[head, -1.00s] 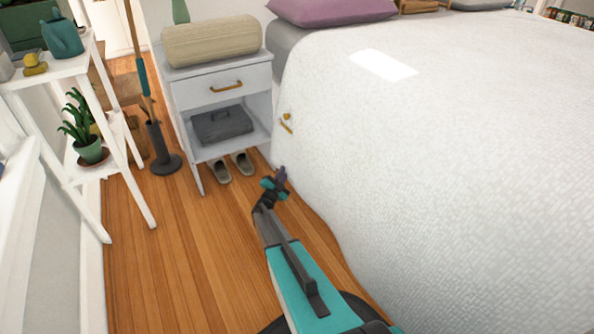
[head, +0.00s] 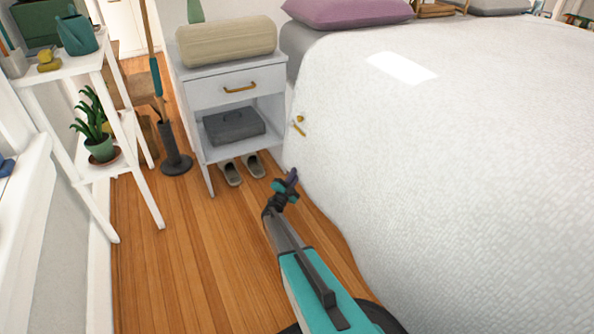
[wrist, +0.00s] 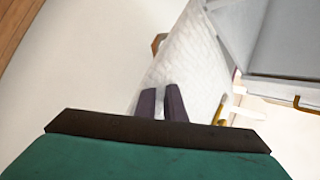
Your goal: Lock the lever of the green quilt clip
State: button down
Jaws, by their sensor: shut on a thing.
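My gripper (head: 287,185) is low at the left side of the bed, close to the hanging white quilt (head: 430,150). In the wrist view, the two purple fingers (wrist: 161,104) are close together with a pale strip of quilt (wrist: 187,62) between and behind them. They look shut on the quilt's edge. A small gold fitting with a knob and a bar (head: 299,129) shows on the quilt's side, above and slightly right of my gripper. I cannot make out a green clip or its lever in either view.
A grey-white nightstand (head: 209,94) with a gold drawer handle stands left of the bed. Slippers (head: 232,173) lie beneath it. A dark stand (head: 176,161) and a white plant shelf (head: 145,192) are farther left. The wooden floor (head: 190,270) between is clear.

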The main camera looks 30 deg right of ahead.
jog(key=c, duration=1.9)
grip_release()
jog(key=shift+s+d+r, duration=0.15)
jog(key=shift+r, duration=0.05)
jog(key=shift+o, duration=0.3)
jog(key=shift+f, duration=0.1)
jog(key=shift+a, duration=0.25)
jog(key=p+v, duration=0.4)
jog(key=v, duration=0.7)
jog(key=shift+s+a, duration=0.2)
jog(key=shift+a, duration=0.1)
jog(key=shift+f, duration=0.1)
jog(key=shift+c, duration=0.4)
